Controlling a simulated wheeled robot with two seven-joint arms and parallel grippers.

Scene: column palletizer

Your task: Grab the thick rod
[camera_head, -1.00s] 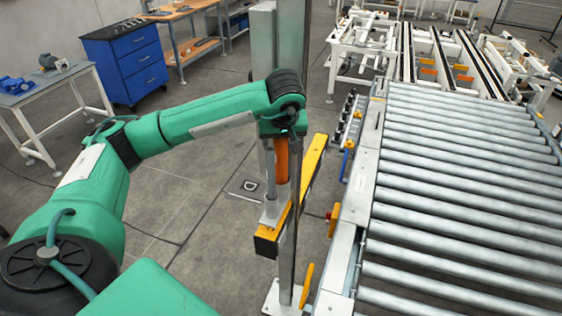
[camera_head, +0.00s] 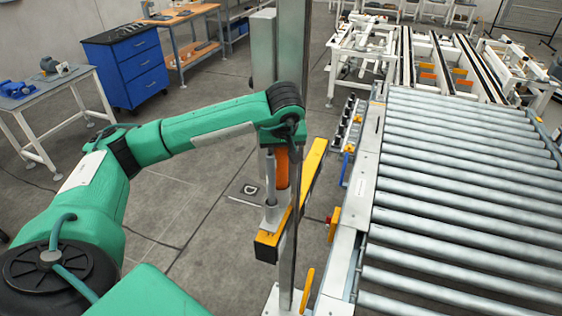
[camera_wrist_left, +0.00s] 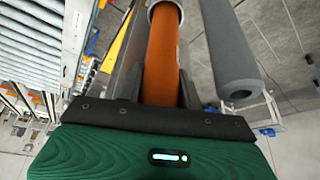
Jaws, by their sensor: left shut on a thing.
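My left gripper (camera_wrist_left: 162,72) has its two dark fingers on either side of an orange rod (camera_wrist_left: 165,50) and is shut on it. The rod also shows below my wrist in the head view (camera_head: 282,168), upright over a grey socket. A grey rod (camera_wrist_left: 228,45) with a hollow end runs beside it in the left wrist view, apart from the fingers. It also shows as a grey rod in the head view (camera_head: 270,180). The fingers are hidden in the head view. My right gripper is not seen.
A grey post (camera_head: 290,200) stands right beside my left wrist. A yellow bar (camera_head: 314,165) lies behind the rods. A roller conveyor (camera_head: 455,190) fills the right side. A blue drawer cabinet (camera_head: 125,65) and a table (camera_head: 60,85) stand at left. The floor between is clear.

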